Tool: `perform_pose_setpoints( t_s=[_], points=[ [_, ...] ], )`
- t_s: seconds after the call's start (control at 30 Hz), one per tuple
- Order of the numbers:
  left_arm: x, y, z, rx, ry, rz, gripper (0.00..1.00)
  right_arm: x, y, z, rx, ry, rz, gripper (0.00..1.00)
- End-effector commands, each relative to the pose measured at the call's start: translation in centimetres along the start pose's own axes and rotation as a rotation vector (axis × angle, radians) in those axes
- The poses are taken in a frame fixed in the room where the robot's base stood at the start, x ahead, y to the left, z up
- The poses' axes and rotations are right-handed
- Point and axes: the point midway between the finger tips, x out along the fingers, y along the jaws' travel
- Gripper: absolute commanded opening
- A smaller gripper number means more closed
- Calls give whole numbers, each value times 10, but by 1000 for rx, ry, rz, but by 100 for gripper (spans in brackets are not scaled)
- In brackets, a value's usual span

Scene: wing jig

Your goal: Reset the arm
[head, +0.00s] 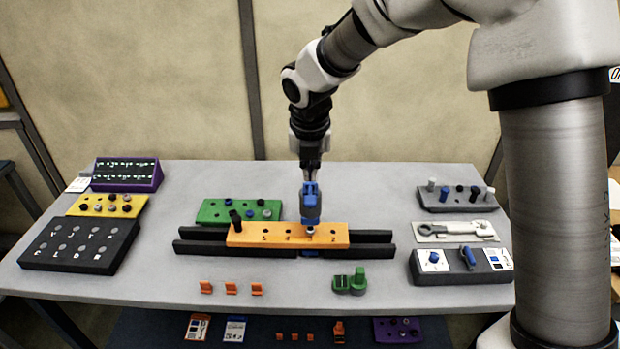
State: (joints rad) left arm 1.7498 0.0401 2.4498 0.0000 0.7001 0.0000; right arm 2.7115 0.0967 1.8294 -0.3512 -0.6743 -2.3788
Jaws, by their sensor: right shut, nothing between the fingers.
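My right arm reaches in from the upper right and hangs down over the middle of the table. My right gripper (311,172) is shut, pointing straight down. Directly below its tips, a blue and grey piece (311,203) stands upright over the orange numbered bar (262,235); I cannot tell whether the tips touch it. The orange bar lies across two dark rails (205,248), with a dark knob (236,220) standing near its left end. My left gripper is not in view.
A green block (212,210) lies behind the bar. Small orange clips (231,288) and a green piece (357,281) lie in front. A black labelled panel (80,246) is left; a dark peg rack (430,202), a wrench tray (428,231) and a grey box (447,277) are right.

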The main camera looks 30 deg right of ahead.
Motion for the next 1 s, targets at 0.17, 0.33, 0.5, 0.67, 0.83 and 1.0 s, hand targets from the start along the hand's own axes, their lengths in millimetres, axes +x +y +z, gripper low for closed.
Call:
perform_pose_setpoints(
  t_s=[0.17,0.33,0.5,0.67,0.83,1.0],
  points=[
    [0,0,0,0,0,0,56,0,0,0,0,0,0,0],
    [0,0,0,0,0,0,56,0,0,0,0,0,0,0],
    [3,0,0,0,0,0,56,14,2,-6,37,12,2,0],
    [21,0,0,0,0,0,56,102,9,-50,331,84,15,0],
    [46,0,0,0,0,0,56,230,3,-142,923,196,-20,0],
    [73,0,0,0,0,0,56,332,-31,-256,1622,250,-150,0]
  ],
)
